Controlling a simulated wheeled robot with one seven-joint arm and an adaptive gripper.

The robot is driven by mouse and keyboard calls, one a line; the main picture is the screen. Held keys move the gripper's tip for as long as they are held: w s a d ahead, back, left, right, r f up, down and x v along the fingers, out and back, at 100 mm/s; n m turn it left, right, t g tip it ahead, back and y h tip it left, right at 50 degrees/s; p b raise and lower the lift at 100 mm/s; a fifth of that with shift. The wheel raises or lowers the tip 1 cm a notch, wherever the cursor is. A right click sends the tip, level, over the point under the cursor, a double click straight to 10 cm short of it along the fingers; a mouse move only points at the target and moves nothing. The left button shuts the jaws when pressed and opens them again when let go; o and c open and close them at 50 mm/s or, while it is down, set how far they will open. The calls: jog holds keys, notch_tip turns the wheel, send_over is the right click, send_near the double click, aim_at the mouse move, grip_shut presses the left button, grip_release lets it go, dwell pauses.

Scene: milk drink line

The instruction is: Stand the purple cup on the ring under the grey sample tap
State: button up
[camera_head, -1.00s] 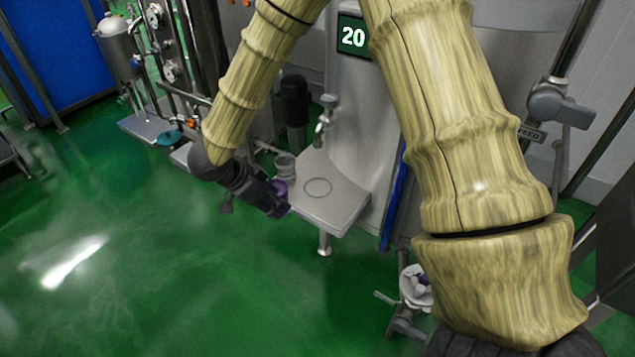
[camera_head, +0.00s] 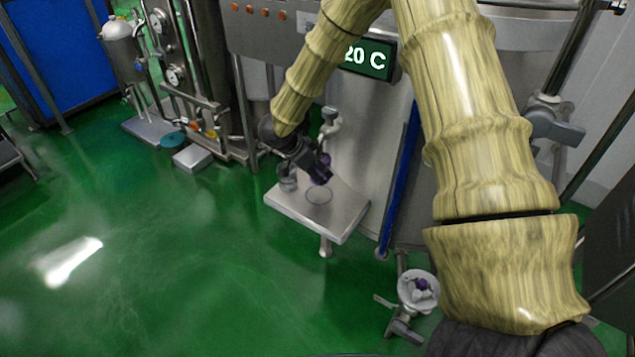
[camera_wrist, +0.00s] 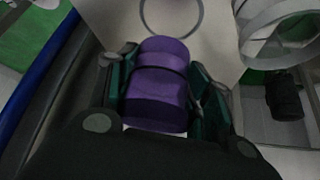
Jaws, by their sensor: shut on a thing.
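The purple cup (camera_wrist: 158,85) is between the two fingers of my gripper (camera_wrist: 165,90) in the wrist view, and the gripper is shut on it. In the head view my gripper (camera_head: 318,174) is above the small steel shelf, and only a little of the purple cup (camera_head: 325,163) shows past the fingers. The ring (camera_head: 319,195) is a thin grey circle on the shelf, just below the gripper in the picture. It also shows in the wrist view (camera_wrist: 201,22), beyond the cup. The grey sample tap (camera_head: 329,122) is on the tank wall behind the gripper.
A blue upright bar (camera_head: 398,185) is right of the shelf.

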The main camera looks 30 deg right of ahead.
aim_at(313, 182)
jog(key=shift+s+a+f+p, duration=0.1)
jog(key=shift+f+p, duration=0.25)
jog(key=shift+f, duration=1.1)
jog(key=shift+a+f+p, duration=0.1)
jog(key=shift+f+p, duration=0.25)
jog(key=shift+f, duration=1.1)
jog(key=shift+d+f+p, duration=0.2)
jog(key=shift+f+p, duration=0.1)
jog(key=shift+f, duration=0.1)
jog(key=shift+f, duration=0.15)
jog(key=o, duration=0.6)
jog(key=b+v, duration=0.2)
jog(key=v, duration=1)
